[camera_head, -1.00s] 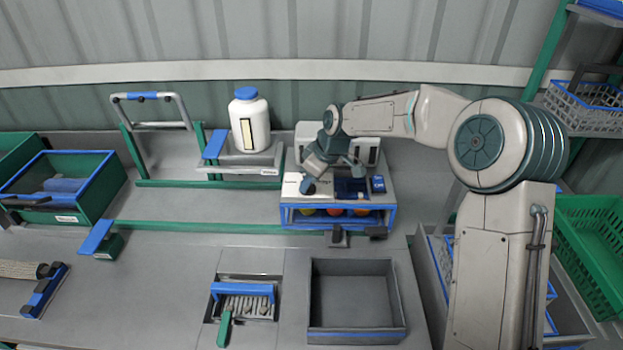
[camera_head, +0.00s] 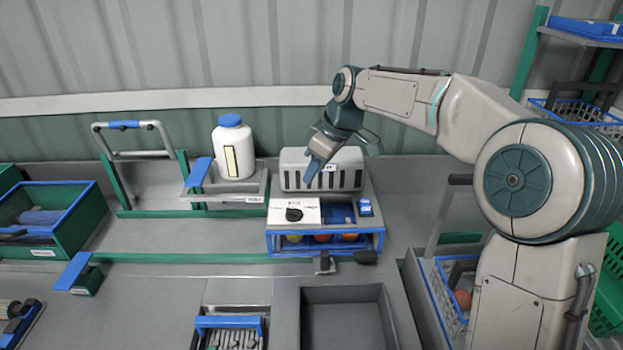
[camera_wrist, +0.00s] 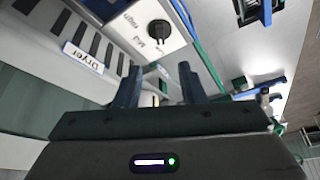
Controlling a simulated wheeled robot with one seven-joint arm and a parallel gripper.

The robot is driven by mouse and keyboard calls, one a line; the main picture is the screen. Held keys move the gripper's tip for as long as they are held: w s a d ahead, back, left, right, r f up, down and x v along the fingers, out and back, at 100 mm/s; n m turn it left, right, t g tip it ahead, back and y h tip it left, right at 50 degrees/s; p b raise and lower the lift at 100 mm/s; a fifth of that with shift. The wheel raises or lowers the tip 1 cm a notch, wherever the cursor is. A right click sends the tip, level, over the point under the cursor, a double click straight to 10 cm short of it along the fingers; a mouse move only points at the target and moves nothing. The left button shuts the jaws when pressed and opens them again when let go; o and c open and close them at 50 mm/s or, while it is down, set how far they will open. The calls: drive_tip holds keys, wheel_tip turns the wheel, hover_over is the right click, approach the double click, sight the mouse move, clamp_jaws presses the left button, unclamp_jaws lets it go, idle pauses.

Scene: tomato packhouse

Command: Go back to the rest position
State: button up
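My gripper (camera_head: 313,172) hangs in the air in front of the grey vented dryer (camera_head: 348,168), above the white control panel (camera_head: 279,210) with its black knob (camera_head: 293,214). In the wrist view the two dark fingers of my gripper (camera_wrist: 160,82) stand apart with nothing between them. The "Dryer" label (camera_wrist: 83,57) is at the left. My gripper is clear of the knob.
A white jar with a blue lid (camera_head: 233,150) stands on a holder left of the dryer. A green crate (camera_head: 75,222) is at the far left. An empty grey tray (camera_head: 345,290) is in front. Shelving (camera_head: 530,70) rises at the right, behind my arm.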

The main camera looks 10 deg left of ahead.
drive_tip(key=shift+d, duration=0.1)
drive_tip(key=s+d+f+m+t+h, duration=0.1)
drive_tip(key=s+d+f+m+h, duration=0.1)
drive_tip(key=s+d+m, duration=0.5)
drive_tip(key=s+d+f+m+t+h, duration=0.1)
drive_tip(key=s+d+f+m, duration=0.3)
drive_tip(key=s+d, duration=1.4)
drive_tip(key=s+m+h, duration=0.1)
drive_tip(key=s+m, duration=0.1)
drive_tip(key=m, duration=0.1)
drive_tip(key=shift+s, duration=0.35)
